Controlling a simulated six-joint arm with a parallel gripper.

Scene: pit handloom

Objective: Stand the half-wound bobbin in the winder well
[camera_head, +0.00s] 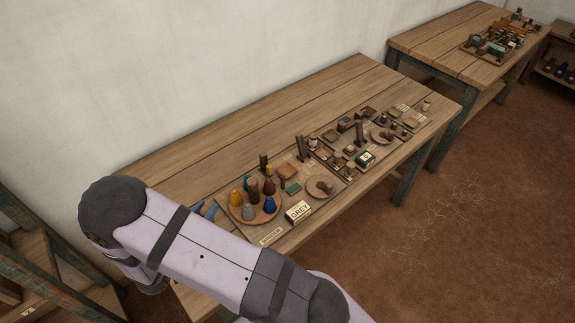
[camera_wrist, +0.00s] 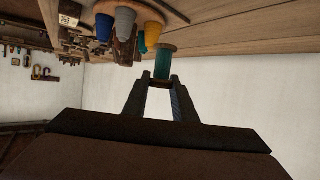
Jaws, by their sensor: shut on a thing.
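My gripper (camera_wrist: 163,84) is shut on a teal-wound bobbin (camera_wrist: 163,64) with a brown flange, seen between the fingertips in the wrist view, which is upside down. I cannot tell how much thread it carries. In the head view my gripper (camera_head: 205,210) shows only as blue finger parts behind my arm, just left of a round wooden tray (camera_head: 232,215); I cannot make out the held bobbin there. I cannot identify the winder well for certain among the small wooden pieces on the bench.
The round tray holds several coloured cones, including a yellow one (camera_head: 237,197) and a blue one (camera_head: 270,204). A box marked GREY (camera_head: 298,211) stands right of it. A round dish (camera_head: 325,186) and upright wooden posts (camera_head: 303,148) stand farther right. The bench's back strip (camera_head: 230,140) is clear.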

